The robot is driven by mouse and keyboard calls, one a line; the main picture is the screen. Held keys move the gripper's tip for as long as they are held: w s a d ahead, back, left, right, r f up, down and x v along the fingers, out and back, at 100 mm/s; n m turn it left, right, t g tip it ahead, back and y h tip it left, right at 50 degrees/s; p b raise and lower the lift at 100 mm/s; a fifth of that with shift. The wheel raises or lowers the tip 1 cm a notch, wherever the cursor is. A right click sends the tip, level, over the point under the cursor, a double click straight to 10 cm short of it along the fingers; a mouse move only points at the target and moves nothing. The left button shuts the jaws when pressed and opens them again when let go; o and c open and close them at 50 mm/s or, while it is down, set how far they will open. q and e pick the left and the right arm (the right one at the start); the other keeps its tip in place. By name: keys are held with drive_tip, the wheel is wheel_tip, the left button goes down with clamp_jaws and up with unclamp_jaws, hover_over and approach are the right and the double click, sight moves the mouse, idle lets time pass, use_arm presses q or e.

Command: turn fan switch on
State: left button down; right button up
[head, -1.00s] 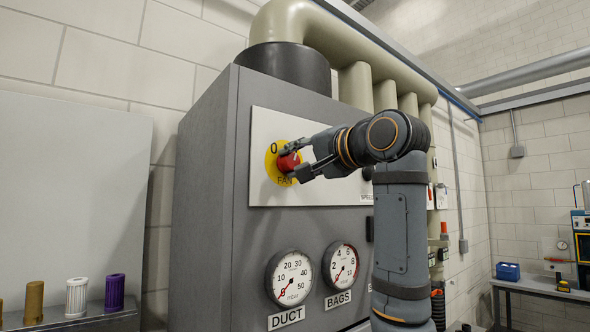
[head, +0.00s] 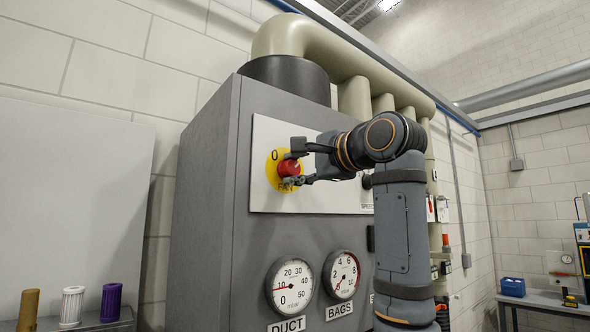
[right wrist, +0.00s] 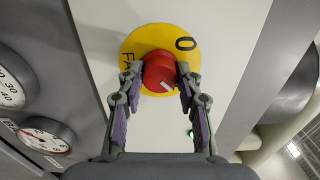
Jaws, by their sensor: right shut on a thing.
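The fan switch is a red rotary knob (head: 289,168) on a yellow disc (head: 271,170) marked "0" and "FAN", on the white panel of a grey cabinet. My right gripper (head: 294,165) is shut on the knob, one finger above it and one below. In the right wrist view the red knob (right wrist: 160,72) sits between both fingertips of the gripper (right wrist: 158,80). A white mark on the knob points toward the lower right there, away from the "0". The rest of the disc's lettering is partly hidden by the fingers. My left gripper is out of view.
Below the panel are the DUCT gauge (head: 290,286) and the BAGS gauge (head: 342,274). A small green light (right wrist: 191,133) shows beside the right finger in the wrist view. Several coloured cylinders stand at lower left. A bench with a blue bin (head: 513,287) is at far right.

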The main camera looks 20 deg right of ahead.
drive_tip(key=o, duration=1.1)
drive_tip(key=shift+d, duration=0.1)
drive_tip(key=shift+o, duration=0.2)
drive_tip(key=shift+s, duration=0.2)
drive_tip(key=v, duration=1.1)
drive_tip(key=shift+s+d, duration=0.15)
drive_tip(key=shift+s, duration=0.2)
